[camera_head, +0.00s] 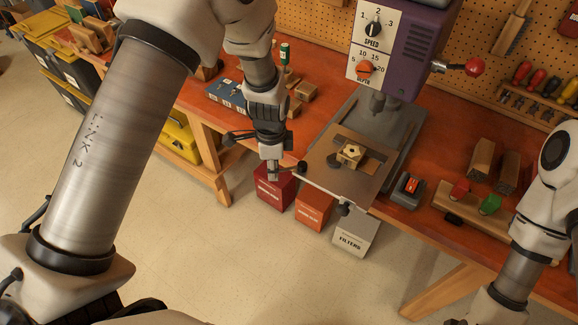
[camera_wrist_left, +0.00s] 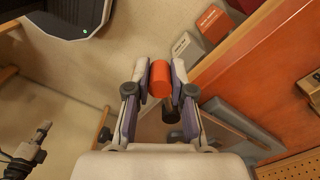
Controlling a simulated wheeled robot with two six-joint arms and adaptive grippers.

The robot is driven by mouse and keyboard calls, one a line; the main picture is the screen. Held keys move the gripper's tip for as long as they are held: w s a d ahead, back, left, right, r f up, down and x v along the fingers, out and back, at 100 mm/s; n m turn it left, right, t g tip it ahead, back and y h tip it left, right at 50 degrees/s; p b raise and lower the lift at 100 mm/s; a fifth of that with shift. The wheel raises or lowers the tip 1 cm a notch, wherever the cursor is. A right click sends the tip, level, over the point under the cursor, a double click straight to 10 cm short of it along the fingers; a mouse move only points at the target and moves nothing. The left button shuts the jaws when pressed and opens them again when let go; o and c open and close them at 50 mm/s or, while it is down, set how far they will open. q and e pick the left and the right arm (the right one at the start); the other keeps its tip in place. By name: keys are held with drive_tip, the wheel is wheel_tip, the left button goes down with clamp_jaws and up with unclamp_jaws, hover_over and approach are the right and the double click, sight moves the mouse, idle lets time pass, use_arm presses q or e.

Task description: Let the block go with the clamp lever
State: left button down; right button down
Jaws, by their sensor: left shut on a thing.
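My left gripper (camera_head: 273,172) is off the left edge of that table, pointing down. In the left wrist view its fingers are shut on an orange-red cylindrical grip (camera_wrist_left: 160,78), which looks like the clamp lever's end. A black cylinder (camera_wrist_left: 171,108) shows just below the grip. In the head view I cannot make out the grip or how it joins the clamp.
The purple drill press (camera_head: 415,45) has a red-ended lever (camera_head: 473,67). A dark red bin (camera_head: 273,188), an orange bin (camera_head: 313,208) and a white filters bin (camera_head: 355,235) stand on the floor near my left gripper. Wood pieces (camera_head: 480,158) lie on the bench's right part.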

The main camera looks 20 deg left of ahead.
use_arm(q)
drive_tip(key=shift+w+a+m, duration=0.25)
drive_tip(key=shift+m, duration=0.15)
drive_tip(key=shift+w+a+m, duration=0.15)
drive_tip(key=shift+w+m, duration=0.7)
drive_tip(key=shift+m, duration=0.55)
drive_tip(key=shift+w+a+m, duration=0.1)
drive_tip(key=shift+w+m, duration=0.75)
drive_tip(key=shift+m, duration=0.55)
drive_tip(key=shift+w+a+m, duration=0.15)
drive_tip(key=shift+w+m, duration=0.7)
drive_tip(key=shift+m, duration=0.55)
drive_tip(key=c, duration=1)
unclamp_jaws()
drive_tip(key=shift+f, duration=0.1)
drive_tip(key=shift+w+d, duration=0.1)
drive_tip(key=shift+w, duration=0.05)
